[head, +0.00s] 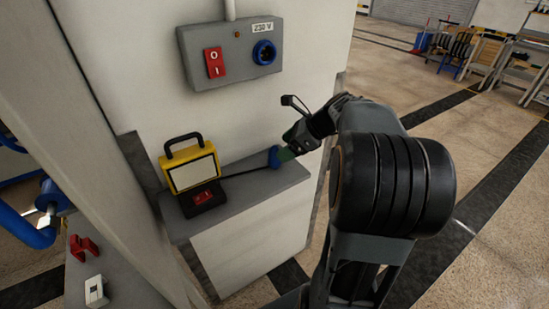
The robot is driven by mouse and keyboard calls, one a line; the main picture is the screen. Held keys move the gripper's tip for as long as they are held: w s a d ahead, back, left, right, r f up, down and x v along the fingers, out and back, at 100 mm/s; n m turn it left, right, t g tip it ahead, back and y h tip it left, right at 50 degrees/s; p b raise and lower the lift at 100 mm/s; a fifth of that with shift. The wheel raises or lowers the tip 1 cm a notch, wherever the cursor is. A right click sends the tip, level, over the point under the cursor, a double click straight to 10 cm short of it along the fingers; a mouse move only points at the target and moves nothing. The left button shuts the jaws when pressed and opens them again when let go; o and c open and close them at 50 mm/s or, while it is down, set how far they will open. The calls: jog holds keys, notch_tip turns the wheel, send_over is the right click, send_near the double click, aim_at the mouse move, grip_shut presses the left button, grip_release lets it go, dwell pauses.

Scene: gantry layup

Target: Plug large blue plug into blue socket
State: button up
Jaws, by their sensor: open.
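The blue socket (264,52) is on the right of a grey wall box (228,56), beside a red rocker switch and below a "230 V" label. The large blue plug (274,156) is at the right end of a grey ledge (246,192), with a dark cable running left from it to a yellow work lamp (190,166). My gripper (290,152) is at the plug's right side, low over the ledge and well below the socket. Its jaws are open. The fingers are small and partly hidden, so I cannot tell whether they touch the plug.
The lamp stands on a black base with a red switch at the ledge's left. A lower surface at bottom left holds a red part (83,247) and a white part (96,290). Blue pipework (40,215) is at far left. The wall between ledge and box is clear.

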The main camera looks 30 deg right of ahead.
jog(key=shift+x, duration=2.75)
jog(key=c, duration=1)
jog(key=shift+c, duration=0.2)
